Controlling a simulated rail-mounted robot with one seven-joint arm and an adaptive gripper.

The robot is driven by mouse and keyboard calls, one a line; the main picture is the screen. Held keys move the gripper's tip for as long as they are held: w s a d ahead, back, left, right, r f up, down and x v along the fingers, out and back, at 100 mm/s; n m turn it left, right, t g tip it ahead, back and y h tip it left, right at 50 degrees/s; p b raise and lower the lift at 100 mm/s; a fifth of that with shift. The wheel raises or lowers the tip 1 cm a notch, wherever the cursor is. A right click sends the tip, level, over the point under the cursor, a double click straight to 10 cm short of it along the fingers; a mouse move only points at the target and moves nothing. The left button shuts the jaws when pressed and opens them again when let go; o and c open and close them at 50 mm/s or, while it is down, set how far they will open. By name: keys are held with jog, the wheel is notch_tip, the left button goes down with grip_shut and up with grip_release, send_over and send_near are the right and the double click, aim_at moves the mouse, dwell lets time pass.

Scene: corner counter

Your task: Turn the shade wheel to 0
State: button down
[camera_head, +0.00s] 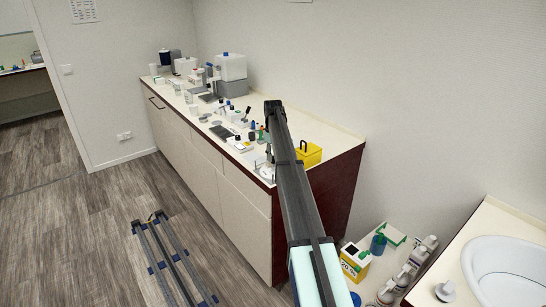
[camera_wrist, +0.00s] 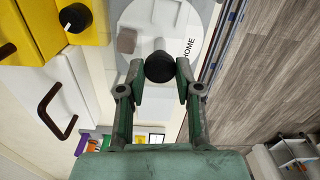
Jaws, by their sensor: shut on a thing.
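In the wrist view a white disc (camera_wrist: 182,50) carries the printed word HOME, a grey square patch and a round hole-like mark; it looks like the shade wheel. A round black knob (camera_wrist: 159,67) stands out from it. My gripper (camera_wrist: 158,75) has its two fingers on either side of this knob and is shut on it. No 0 mark is readable, and part of the disc is hidden behind the knob and fingers. In the head view my arm covers the front end of the counter, and I cannot make out the gripper or the wheel clearly.
A yellow box (camera_head: 308,154) with a black handle stands right beside my arm on the counter (camera_head: 335,138). Bottles and small lab items (camera_head: 235,125) crowd the counter behind. In the wrist view a white front with a dark handle (camera_wrist: 58,108) is at left; open floor (camera_wrist: 275,70) is at right.

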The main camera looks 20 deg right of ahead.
jog(key=shift+n, duration=0.8)
jog(key=c, duration=0.8)
grip_release()
jog(key=shift+f, duration=0.1)
notch_tip(320, 180, up, 12)
jog(key=shift+r, duration=0.1)
jog(key=shift+s, duration=0.1)
